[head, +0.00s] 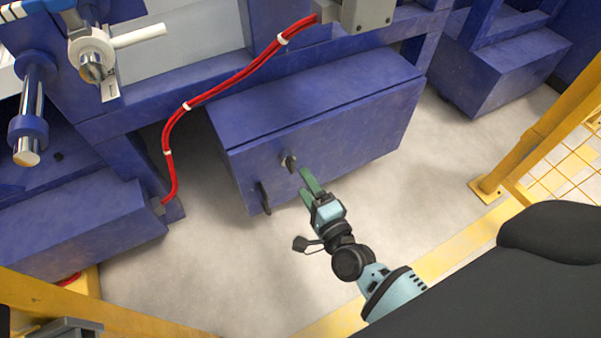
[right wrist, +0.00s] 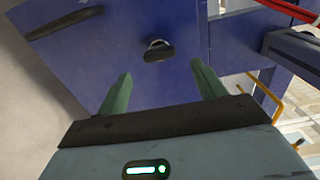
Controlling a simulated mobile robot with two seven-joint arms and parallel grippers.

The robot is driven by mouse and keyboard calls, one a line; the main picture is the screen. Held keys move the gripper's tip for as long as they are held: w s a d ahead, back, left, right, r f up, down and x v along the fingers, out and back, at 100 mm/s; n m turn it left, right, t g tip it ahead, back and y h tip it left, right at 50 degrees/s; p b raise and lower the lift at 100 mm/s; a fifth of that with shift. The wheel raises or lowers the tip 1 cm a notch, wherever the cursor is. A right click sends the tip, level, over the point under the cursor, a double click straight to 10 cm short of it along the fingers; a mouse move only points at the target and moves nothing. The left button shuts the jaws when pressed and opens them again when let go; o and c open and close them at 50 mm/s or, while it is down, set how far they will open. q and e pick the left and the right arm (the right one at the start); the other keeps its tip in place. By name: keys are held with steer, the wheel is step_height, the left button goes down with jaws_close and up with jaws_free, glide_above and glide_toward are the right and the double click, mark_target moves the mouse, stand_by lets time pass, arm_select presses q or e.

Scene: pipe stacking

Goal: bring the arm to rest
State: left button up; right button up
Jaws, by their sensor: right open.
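My right gripper (head: 308,184) has green fingers and a light blue body. It is in front of the blue cabinet box (head: 340,135), close to the small round knob (head: 288,161) on its face. In the right wrist view the two fingers of the gripper (right wrist: 158,88) are spread apart with nothing between them. The dark knob (right wrist: 158,51) shows beyond the fingertips, apart from them. My left gripper is not in view.
A dark handle (head: 264,198) is at the cabinet's lower left. A red cable bundle (head: 215,88) runs along the blue machine frame (head: 130,110). A yellow post (head: 545,125) stands at the right. Bare floor (head: 225,265) lies in front.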

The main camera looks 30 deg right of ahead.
steer(key=shift+s, duration=1)
